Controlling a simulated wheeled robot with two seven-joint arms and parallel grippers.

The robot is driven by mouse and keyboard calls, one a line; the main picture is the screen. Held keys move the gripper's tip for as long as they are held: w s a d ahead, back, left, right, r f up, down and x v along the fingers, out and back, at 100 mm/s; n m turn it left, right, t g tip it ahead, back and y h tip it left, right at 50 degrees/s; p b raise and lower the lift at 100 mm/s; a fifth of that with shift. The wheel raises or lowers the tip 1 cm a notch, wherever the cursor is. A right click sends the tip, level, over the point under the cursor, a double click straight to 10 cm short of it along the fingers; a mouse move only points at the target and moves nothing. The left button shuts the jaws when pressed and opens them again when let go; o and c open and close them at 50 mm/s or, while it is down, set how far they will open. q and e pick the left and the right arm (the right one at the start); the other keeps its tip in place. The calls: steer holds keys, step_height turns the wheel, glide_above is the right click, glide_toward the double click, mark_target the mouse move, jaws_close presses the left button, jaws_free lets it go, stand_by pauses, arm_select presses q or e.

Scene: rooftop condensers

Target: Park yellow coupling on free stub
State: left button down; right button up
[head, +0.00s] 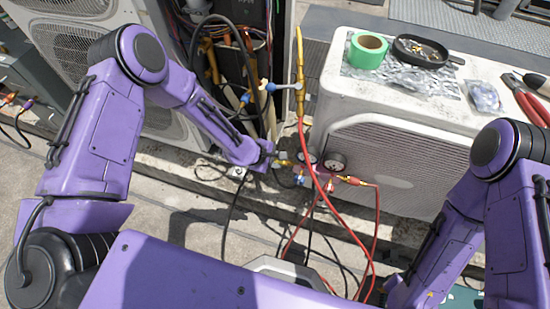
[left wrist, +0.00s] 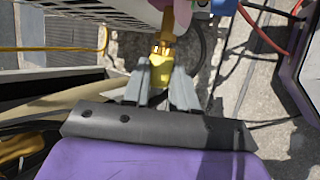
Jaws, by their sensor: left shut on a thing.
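The yellow coupling (left wrist: 161,72) is between the grey fingers of my left gripper (left wrist: 164,82) in the left wrist view. A brass fitting (left wrist: 166,43) is in line with it; I cannot tell whether this is the free stub or whether the coupling is seated. In the head view my left gripper (head: 281,163) is at the left side of the gauge manifold (head: 349,180), where the coupling is too small to make out well. Two round dials, one being the right gauge (head: 335,161), stand above the manifold. My right arm shows at right, its gripper out of view.
A red hose (head: 322,190) and dark cables hang across the front of the manifold. A white condenser (head: 405,130) stands behind, with green tape (head: 367,50), a black dish (head: 420,50) and red-handled pliers (head: 530,103) on top. An open unit with wiring (head: 235,45) is at back left.

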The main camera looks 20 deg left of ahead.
arm_select(q)
steer(key=shift+d, duration=0.35)
stand_by(0.4)
steer(key=c, duration=0.8)
jaws_free()
steer(key=a, duration=0.7)
steer(key=shift+a, duration=0.25)
steer(key=shift+w, duration=0.1)
